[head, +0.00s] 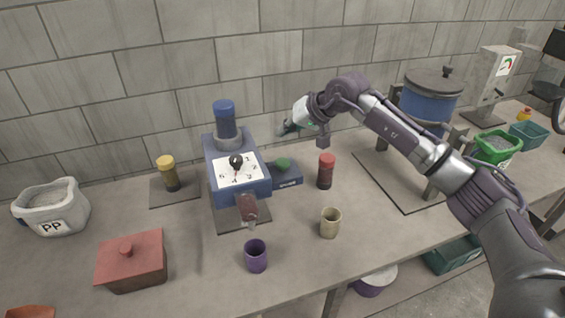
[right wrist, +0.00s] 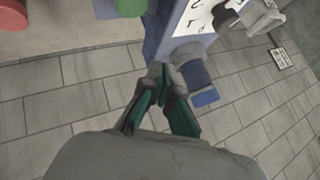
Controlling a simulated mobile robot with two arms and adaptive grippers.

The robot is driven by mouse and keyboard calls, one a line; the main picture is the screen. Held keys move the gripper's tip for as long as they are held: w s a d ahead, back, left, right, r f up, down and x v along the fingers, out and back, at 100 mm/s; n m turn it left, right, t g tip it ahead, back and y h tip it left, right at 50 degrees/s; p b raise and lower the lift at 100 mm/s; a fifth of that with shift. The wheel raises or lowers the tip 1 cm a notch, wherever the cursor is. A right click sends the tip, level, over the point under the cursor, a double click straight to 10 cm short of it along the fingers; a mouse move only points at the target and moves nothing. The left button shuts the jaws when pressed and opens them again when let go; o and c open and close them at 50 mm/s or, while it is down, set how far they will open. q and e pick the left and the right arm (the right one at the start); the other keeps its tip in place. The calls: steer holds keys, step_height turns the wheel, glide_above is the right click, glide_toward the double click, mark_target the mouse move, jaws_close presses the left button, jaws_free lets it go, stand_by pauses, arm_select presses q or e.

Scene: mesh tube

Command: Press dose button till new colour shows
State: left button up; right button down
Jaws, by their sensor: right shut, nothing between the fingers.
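The blue dosing machine (head: 215,160) stands on the bench with a white numbered dial (head: 238,173) and a blue canister (head: 225,120) on top. The green dose button (head: 283,163) sits on a low blue box at its right; it also shows at the top of the right wrist view (right wrist: 131,7). A dark red outlet piece (head: 248,207) hangs at the machine's front, above and behind a purple cup (head: 255,256). My right gripper (head: 284,130) is shut and empty, above the button and apart from it; its fingertips meet in the right wrist view (right wrist: 160,76). My left gripper is out of view.
A red canister (head: 325,171) and a beige cup (head: 330,222) stand right of the machine. A yellow canister (head: 170,180), a red lidded box (head: 133,260) and a PP bag (head: 50,208) are at the left. The block wall (head: 120,100) rises close behind.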

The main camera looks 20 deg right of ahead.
mark_target(285, 162)
step_height(285, 162, down, 6)
steer(key=shift+r+b, duration=0.25)
steer(key=shift+b, duration=1)
steer(key=shift+f+b, duration=0.45)
steer(key=shift+f, duration=0.05)
steer(key=shift+r, duration=0.1)
steer(key=shift+f+b, duration=0.45)
steer(key=shift+b, duration=0.2)
